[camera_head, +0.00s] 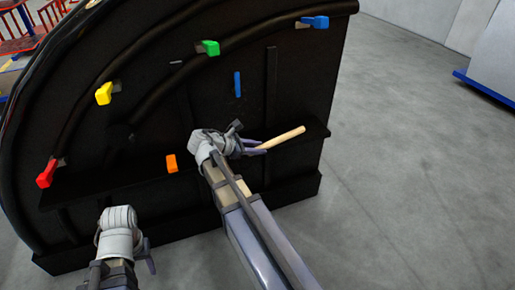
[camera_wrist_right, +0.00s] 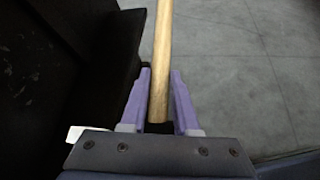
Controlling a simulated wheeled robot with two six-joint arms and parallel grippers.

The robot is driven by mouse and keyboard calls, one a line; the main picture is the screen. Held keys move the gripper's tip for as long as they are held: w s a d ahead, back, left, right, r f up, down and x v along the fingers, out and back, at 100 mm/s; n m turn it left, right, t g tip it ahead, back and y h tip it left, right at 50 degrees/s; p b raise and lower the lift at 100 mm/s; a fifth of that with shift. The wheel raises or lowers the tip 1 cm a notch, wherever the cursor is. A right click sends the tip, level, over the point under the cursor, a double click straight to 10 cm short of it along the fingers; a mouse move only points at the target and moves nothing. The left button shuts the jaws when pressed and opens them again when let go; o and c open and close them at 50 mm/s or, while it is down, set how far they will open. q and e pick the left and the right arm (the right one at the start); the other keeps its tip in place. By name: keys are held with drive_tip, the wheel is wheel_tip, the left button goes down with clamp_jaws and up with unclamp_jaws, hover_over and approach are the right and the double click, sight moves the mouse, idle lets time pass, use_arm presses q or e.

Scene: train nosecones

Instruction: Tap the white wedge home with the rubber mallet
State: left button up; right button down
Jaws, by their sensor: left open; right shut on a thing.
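My right gripper (camera_head: 262,147) is at the dark shelf of the black nosecone panel, shut on a pale wooden handle (camera_head: 290,135), which I take to be the mallet's. In the right wrist view the handle (camera_wrist_right: 162,60) lies between the purple fingers (camera_wrist_right: 158,100) and runs out at the top. No mallet head shows. A small white piece (camera_wrist_right: 75,133) peeks out at lower left there; I cannot tell if it is the white wedge. No white wedge shows in the head view. My left gripper (camera_head: 147,256) is open and empty, low in front of the panel.
The black nosecone panel (camera_head: 140,130) carries red (camera_head: 47,173), yellow (camera_head: 104,93), green (camera_head: 209,47) and blue (camera_head: 318,22) wedges along its curve. An orange block (camera_head: 172,163) and a blue strip (camera_head: 238,84) are lower.

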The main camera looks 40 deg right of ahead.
drive_tip(key=w+f+b, duration=0.3)
drive_tip(key=f+b, duration=0.3)
drive_tip(key=f, duration=0.1)
drive_tip(key=shift+w+d+b, duration=0.2)
drive_tip(key=shift+d+b, duration=0.15)
drive_tip(key=shift+d, duration=0.05)
drive_tip(key=shift+r, duration=0.15)
drive_tip(key=shift+w, duration=0.1)
idle(0.3)
drive_tip(key=shift+w+d, duration=0.2)
drive_tip(key=shift+w, duration=0.5)
drive_tip(key=shift+w+d, duration=0.15)
drive_tip(key=shift+w, duration=0.5)
drive_tip(key=shift+s+a, duration=0.2)
drive_tip(key=shift+s, duration=0.5)
drive_tip(key=shift+w, duration=0.1)
